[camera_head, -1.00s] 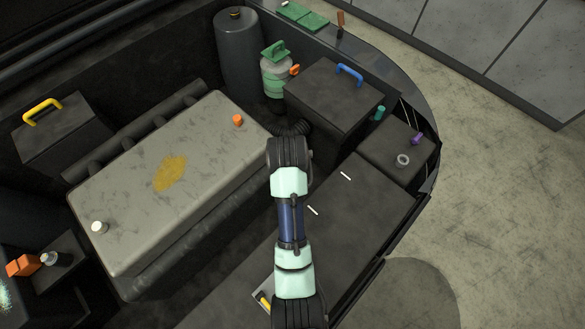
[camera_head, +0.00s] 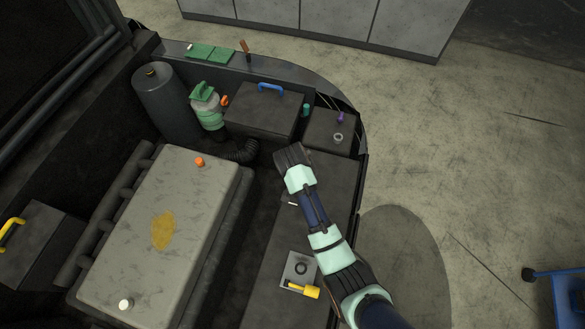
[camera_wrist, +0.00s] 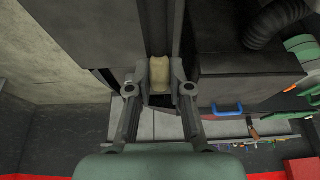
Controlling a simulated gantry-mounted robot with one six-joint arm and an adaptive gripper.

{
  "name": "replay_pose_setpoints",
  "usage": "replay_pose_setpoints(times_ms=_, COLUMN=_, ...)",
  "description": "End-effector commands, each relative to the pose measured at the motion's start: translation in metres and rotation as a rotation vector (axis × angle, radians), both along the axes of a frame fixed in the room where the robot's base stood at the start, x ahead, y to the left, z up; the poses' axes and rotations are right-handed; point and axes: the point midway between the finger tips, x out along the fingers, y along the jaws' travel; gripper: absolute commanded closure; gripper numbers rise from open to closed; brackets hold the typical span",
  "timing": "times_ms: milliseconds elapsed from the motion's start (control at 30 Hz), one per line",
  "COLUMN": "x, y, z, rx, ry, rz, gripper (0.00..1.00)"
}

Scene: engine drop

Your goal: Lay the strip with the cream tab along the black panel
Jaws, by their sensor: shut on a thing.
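My gripper (camera_wrist: 160,76) is shut on a cream tab (camera_wrist: 159,70) in the wrist view, one finger on each side of it. A dark strip-like band (camera_wrist: 162,25) runs up the picture from the tab; where its edges end against the dark surfaces behind is hard to tell. In the head view the black panel (camera_head: 267,232) is the long flat dark surface to the right of the engine block. My arm hangs over the panel's far end. It hides my fingers, the tab and the strip there. A short white mark (camera_head: 293,204) shows on the panel beside my arm.
The grey engine cover (camera_head: 190,215) lies left of the panel. A dark box with a blue handle (camera_head: 270,88) and a smaller box with a grey ring (camera_head: 338,137) stand beyond. A plate with a yellow-handled part (camera_head: 304,291) lies on the near panel.

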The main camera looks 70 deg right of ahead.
Motion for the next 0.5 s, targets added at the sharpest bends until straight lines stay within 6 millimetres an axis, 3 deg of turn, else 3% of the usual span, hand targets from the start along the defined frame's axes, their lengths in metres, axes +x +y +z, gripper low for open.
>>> replay_pose_setpoints(times_ms=100, x=0.0, y=0.0, z=0.004, rx=0.0, ry=0.002, rz=0.003, gripper=1.0)
replay_pose_setpoints(times_ms=500, x=0.0, y=0.001, z=-0.049, rx=0.001, ry=0.004, rz=0.004, gripper=1.0)
